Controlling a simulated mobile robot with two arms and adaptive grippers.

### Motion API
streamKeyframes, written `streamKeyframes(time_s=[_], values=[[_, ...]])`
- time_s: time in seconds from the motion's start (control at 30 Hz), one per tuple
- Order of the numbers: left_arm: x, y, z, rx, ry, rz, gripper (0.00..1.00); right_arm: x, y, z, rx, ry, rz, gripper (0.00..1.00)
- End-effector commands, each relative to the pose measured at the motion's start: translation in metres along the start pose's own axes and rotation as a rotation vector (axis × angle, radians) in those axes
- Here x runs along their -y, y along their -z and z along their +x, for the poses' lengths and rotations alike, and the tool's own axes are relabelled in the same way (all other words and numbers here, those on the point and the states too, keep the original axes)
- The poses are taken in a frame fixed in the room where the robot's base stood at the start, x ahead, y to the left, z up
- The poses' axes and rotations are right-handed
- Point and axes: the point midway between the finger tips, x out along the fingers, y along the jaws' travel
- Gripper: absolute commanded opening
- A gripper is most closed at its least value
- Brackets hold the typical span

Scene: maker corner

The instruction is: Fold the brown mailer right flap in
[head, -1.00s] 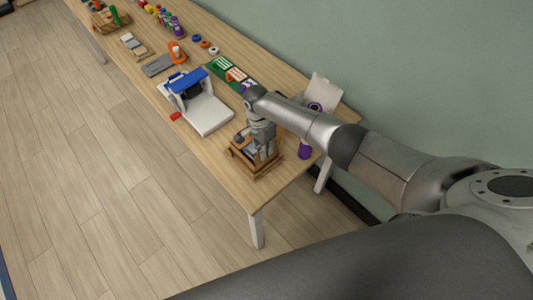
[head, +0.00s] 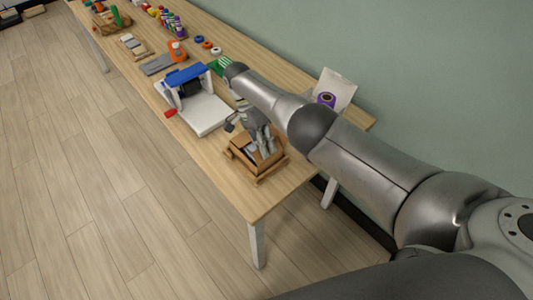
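The brown mailer (head: 243,160) is a small open box near the close end of the wooden table. Its flaps stick out around the opening, but at this size I cannot tell clearly how the right flap stands. My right gripper (head: 267,153) points down over the mailer, with its fingertips at or just inside the opening. The fingers hide part of the inside and the far side. I cannot tell whether the fingers are apart or shut, or whether they touch a flap. My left gripper is not in view.
A white and blue machine (head: 205,112) with a red part stands left of the mailer. A white stand with a purple-ringed spool (head: 326,99) is behind my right arm. Tape rolls, bottles and trays line the table's far end. The table's near corner (head: 255,203) is bare.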

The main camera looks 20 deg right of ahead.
Motion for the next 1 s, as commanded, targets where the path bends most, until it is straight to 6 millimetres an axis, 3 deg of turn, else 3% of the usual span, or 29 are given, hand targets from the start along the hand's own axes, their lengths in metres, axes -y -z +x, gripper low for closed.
streamKeyframes(time_s=[0.13,0.6,0.8,1.0], values=[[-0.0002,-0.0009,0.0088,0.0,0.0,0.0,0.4,0.0016,0.0001,0.0009,0.0,-0.013,0.0,0.0],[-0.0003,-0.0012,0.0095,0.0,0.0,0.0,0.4,0.0005,0.0003,-0.0001,-0.001,-0.02,0.001,0.0],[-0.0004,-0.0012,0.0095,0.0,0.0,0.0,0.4,0.0005,0.0003,-0.0001,0.0,-0.019,0.001,0.24],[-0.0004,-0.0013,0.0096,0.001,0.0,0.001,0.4,0.0006,0.0003,-0.0001,0.0,-0.019,0.001,0.24]])
